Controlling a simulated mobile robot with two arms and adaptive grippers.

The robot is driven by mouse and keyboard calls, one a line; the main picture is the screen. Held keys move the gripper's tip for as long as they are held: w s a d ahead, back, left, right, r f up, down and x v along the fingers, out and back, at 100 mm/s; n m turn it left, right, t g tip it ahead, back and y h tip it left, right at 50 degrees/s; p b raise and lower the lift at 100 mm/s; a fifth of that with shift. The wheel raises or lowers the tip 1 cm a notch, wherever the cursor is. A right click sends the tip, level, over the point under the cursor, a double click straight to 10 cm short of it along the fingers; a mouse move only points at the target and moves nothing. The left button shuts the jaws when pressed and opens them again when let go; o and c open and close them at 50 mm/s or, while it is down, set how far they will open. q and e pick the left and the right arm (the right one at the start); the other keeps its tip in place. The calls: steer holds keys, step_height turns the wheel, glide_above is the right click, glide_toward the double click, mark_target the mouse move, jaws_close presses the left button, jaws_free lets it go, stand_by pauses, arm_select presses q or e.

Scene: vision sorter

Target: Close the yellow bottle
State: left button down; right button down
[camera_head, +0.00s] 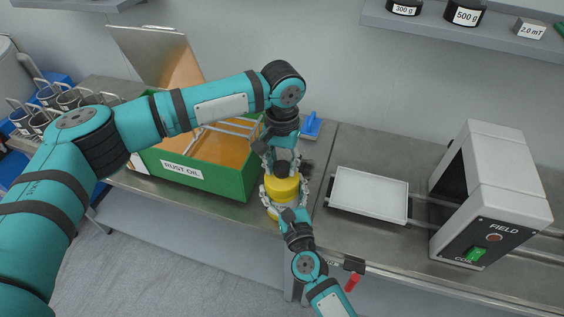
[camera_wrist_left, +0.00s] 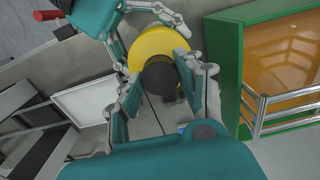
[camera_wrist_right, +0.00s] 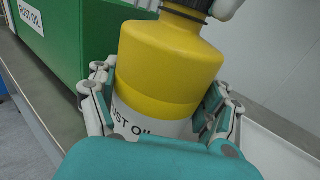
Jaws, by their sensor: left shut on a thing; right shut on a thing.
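The yellow bottle (camera_head: 282,187) stands upright near the front edge of the bench. It fills the middle of the right wrist view (camera_wrist_right: 168,55), with a white label reading partly "UST OIL". A black ribbed cap (camera_wrist_right: 192,7) sits at its top; the left wrist view shows the cap (camera_wrist_left: 160,78) from above, over the yellow shoulder. My left gripper (camera_head: 283,160) comes from above and is shut on the cap. My right gripper (camera_head: 281,203) is shut around the bottle's body from the front. I cannot tell how tightly the cap is seated.
A green RUST OIL crate (camera_head: 210,176) with an open lid is left of the bottle. A white tray (camera_head: 369,193) lies to the right, before a grey FIELD COIL machine (camera_head: 490,190). A blue item (camera_head: 311,125) lies behind. A shelf with weights (camera_head: 450,28) hangs above.

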arm_select(q)
steer(key=m, duration=1.1)
steer(key=c, duration=0.7)
jaws_free()
steer(key=shift+c, duration=0.2)
step_height(320, 180, up, 12)
